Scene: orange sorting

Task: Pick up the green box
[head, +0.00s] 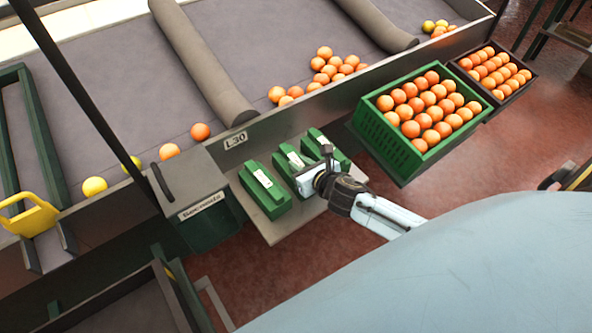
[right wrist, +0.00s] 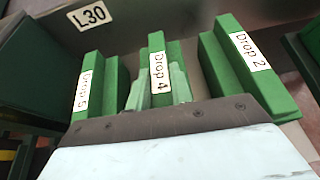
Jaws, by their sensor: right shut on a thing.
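Three green boxes with white labels stand in a row on a grey shelf (head: 272,231). The middle box (right wrist: 156,45) reads "Drop 4" and also shows in the head view (head: 283,156). The right box (right wrist: 250,72) reads "Drop 2" and shows in the head view (head: 322,142). My right gripper (head: 300,171) is shut on the middle box; in the right wrist view its pale fingers (right wrist: 157,88) lie on either side of it. The box seems to be at shelf level. My left gripper is out of view.
A dark green bin (head: 203,205) stands left of the shelf. A green crate (head: 390,147) and a dark crate (head: 507,99), both full of oranges, stand to the right. Behind the shelf is the sorting table's wall with an "L30" sign (head: 236,140) and loose oranges (head: 326,70) beyond.

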